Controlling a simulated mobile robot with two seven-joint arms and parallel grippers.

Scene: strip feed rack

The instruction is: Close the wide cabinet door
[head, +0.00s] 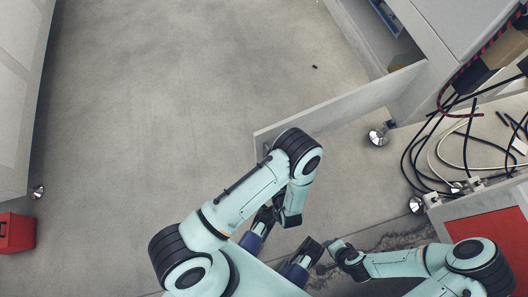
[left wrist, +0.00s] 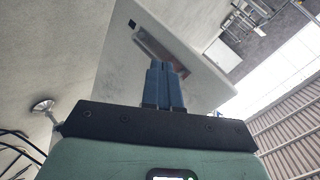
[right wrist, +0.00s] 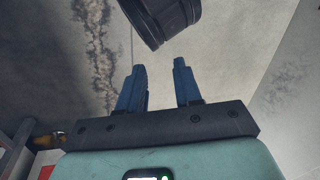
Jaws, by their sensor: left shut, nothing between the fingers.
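The wide cabinet door (head: 345,108) stands open in the head view, a pale panel jutting left from the cabinet (head: 455,25) at the upper right. Its free end is partly behind my left arm's elbow. In the left wrist view the door (left wrist: 125,55) fills the space ahead, with a long handle or slot on its face. My left gripper (left wrist: 166,68) is shut and empty and points toward this face; I cannot tell if it touches.
Black and white cables (head: 440,150) lie at the right near round metal feet (head: 378,137). A red panel (head: 490,230) is at the lower right. A red box (head: 16,232) sits at the far left. The floor left of the door is largely clear.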

